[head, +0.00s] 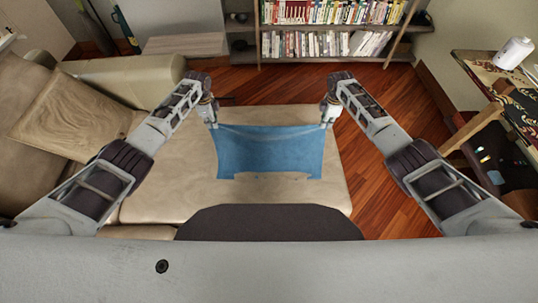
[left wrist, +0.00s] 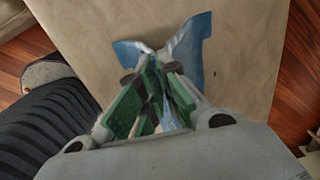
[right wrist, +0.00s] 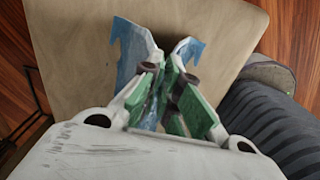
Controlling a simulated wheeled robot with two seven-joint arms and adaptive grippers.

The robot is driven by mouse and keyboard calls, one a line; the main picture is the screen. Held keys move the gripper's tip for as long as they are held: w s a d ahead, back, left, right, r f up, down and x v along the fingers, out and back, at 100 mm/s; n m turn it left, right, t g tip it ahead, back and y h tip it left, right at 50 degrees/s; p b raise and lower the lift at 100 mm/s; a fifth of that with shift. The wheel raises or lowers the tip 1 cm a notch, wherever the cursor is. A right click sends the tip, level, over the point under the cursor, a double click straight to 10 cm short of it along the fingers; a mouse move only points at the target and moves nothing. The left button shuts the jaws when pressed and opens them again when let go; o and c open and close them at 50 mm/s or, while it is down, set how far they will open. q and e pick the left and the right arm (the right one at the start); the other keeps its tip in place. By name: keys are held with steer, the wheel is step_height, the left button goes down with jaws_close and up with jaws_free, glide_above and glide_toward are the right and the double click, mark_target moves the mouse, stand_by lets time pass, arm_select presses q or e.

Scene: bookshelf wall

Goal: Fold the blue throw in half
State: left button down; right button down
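The blue throw (head: 268,152) is stretched between my two grippers above the beige sofa seat (head: 175,180). Its far edge sags slightly between them, and its near edge is uneven. My left gripper (head: 212,124) is shut on the far left corner, and my right gripper (head: 326,124) is shut on the far right corner. In the left wrist view, the throw (left wrist: 190,45) bunches between the fingers and spreads out beyond them. The right wrist view also shows the throw (right wrist: 132,50) pinched between the fingers. I cannot tell how much of it touches the seat.
A beige cushion (head: 75,115) leans at the left of the sofa. Bookshelves (head: 325,42) stand at the back. A patterned desk (head: 500,75) bearing a white canister (head: 513,53) is at the right. Wooden floor (head: 385,195) is open right of the seat.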

step_height(320, 180, up, 12)
steer(key=p, duration=1.1)
steer(key=shift+f, duration=0.25)
stand_by(0.5)
steer(key=shift+a, duration=0.1)
steer(key=shift+w, duration=0.15)
stand_by(0.5)
